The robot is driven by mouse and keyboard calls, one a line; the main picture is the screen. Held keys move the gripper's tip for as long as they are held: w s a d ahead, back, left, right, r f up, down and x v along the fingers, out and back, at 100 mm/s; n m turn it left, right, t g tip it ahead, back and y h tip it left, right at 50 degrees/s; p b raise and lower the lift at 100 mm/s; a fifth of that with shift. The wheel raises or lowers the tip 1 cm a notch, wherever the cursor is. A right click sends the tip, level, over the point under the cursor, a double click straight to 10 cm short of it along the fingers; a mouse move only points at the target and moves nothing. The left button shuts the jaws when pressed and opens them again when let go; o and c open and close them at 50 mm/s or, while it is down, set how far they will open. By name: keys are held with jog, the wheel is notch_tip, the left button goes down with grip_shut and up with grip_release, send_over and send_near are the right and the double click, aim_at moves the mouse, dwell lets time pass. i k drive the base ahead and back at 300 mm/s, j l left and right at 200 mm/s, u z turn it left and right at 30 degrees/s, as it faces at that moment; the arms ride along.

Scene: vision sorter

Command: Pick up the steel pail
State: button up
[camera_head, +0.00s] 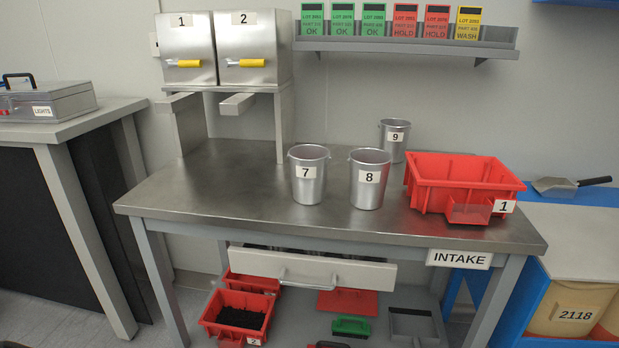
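Three steel pails stand upright on the metal table. Pail 7 (308,182) is nearest the table's middle. Pail 8 (369,188) is just to its right, a small gap apart. My gripper does not show in this view.
A red bin (464,172) labelled 1 sits at the table's right. Two dispensers (188,50) with yellow handles stand at the back left. A wall shelf (400,46) holds coloured lot cards. The table (225,205) is clear at front left. A drawer (310,271) is below.

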aim_at(308, 164)
jog(key=i+l+z, duration=0.2)
jog(key=i+z, duration=0.6)
